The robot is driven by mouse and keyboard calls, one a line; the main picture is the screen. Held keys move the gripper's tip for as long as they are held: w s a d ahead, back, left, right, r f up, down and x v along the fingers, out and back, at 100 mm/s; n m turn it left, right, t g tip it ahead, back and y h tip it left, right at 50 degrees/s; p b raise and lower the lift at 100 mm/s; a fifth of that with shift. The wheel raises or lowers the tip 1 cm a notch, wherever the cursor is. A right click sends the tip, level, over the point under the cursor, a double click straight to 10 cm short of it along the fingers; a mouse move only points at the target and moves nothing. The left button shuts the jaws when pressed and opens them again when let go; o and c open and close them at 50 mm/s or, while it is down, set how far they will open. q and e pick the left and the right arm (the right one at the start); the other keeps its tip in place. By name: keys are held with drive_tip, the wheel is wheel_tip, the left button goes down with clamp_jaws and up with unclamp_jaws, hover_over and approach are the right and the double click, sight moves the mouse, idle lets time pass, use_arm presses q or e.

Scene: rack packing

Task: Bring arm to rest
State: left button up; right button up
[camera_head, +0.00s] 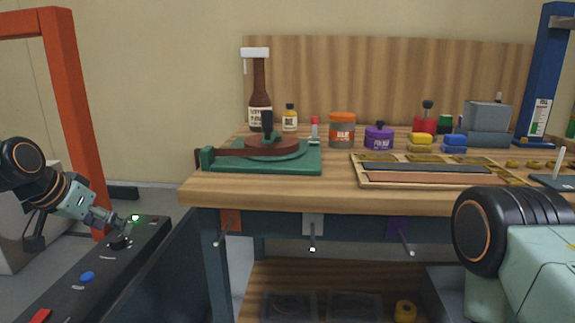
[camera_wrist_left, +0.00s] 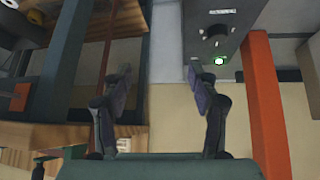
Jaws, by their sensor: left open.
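My left arm comes in from the left in the head view. Its left gripper (camera_head: 128,222) is over the far part of a dark control panel (camera_head: 97,262), close to a black knob (camera_head: 119,241) and a green lit button (camera_head: 135,218). In the left wrist view the left gripper (camera_wrist_left: 158,75) has its two fingers apart with nothing between them. The knob (camera_wrist_left: 213,33) and the lit green button (camera_wrist_left: 219,61) show beyond the right finger. Part of my right arm shows at the lower right of the head view; its gripper is out of frame.
An orange post (camera_head: 75,120) stands behind the left arm. A wooden workbench (camera_head: 265,190) holds a green turntable base (camera_head: 300,160), a brown bottle (camera_head: 260,85), jars, a wooden tray (camera_head: 362,178) and a blue post (camera_head: 548,80). Coloured tags with hooks hang at its front edge.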

use_arm(q)
drive_tip(key=s+d+f+n+y+p, duration=0.1)
drive_tip(key=s+d+f+n+p, duration=0.1)
drive_tip(key=s+d+f, duration=0.5)
drive_tip(key=s+d+f+n+p, duration=0.2)
drive_tip(key=s+d+f, duration=0.25)
drive_tip(key=f, duration=0.45)
drive_tip(key=s+d+f+g+p, duration=0.1)
drive_tip(key=s+f+g+p, duration=0.1)
drive_tip(key=s, duration=1.2)
drive_tip(key=s+d+f+g+y+p, duration=0.1)
drive_tip(key=s+f+g+p, duration=0.2)
drive_tip(key=s, duration=1.2)
wheel_tip(320, 180, down, 4)
drive_tip(key=shift+d+r+m+g, duration=0.2)
drive_tip(key=shift+m+g, duration=0.2)
drive_tip(key=shift+g, duration=0.6)
